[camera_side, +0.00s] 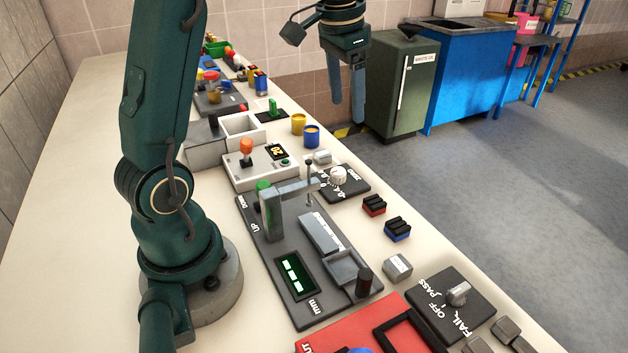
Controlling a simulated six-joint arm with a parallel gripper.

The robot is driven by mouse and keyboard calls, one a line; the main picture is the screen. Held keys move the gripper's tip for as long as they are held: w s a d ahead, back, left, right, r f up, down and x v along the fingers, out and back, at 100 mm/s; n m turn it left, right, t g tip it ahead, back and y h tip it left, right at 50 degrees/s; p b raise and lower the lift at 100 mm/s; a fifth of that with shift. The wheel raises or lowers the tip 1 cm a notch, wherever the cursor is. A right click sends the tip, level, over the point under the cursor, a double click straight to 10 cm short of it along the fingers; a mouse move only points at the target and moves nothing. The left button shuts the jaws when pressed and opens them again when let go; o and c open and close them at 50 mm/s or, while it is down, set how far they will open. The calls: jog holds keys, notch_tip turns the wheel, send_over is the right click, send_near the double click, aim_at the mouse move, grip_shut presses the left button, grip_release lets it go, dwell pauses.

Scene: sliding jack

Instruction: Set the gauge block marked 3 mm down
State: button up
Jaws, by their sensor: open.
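My gripper (347,110) hangs in the air at the top, its two blue-grey fingers apart and nothing between them. It is clear of the bench top. Several small grey metal blocks lie on the bench: one (322,157) beside the white dial plate, one (398,267) right of the measuring fixture, and others (506,329) at the bottom right. I cannot read any 3 mm marking on them, so I cannot tell which is the 3 mm block. The dark measuring fixture (254,246) has UP, DOWN and mm lettering, a green display (295,276) and a grey slide (321,232).
A PASS/OFF/FAIL switch plate (452,304) and a red panel (345,326) are at the front. Red (374,206) and blue (398,229) black-topped blocks sit near the right edge. A white box with an orange knob (246,146) stands behind the fixture. Bare bench (85,240) is at left.

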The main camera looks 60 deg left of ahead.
jog(key=s+d+f+t, duration=0.2)
jog(key=s+d+t, duration=0.1)
jog(key=s+d, duration=1)
jog(key=s, duration=0.2)
jog(key=shift+s+f+t+h, duration=0.25)
jog(key=shift+s+t+h, duration=0.05)
jog(key=shift+h, duration=0.1)
jog(key=o, duration=0.4)
jog(key=shift+o, duration=0.2)
jog(key=w+d+r+m+g, duration=0.45)
jog(key=w+r+m, duration=0.45)
jog(key=m, duration=0.7)
jog(key=w+d+f+m, duration=0.1)
jog(key=w+f, duration=0.1)
jog(key=f, duration=0.5)
jog(key=w+d+f+m+g, duration=0.1)
jog(key=w+d+f, duration=0.1)
jog(key=f, duration=0.6)
jog(key=shift+w+d, duration=0.25)
jog(key=shift+d, duration=0.05)
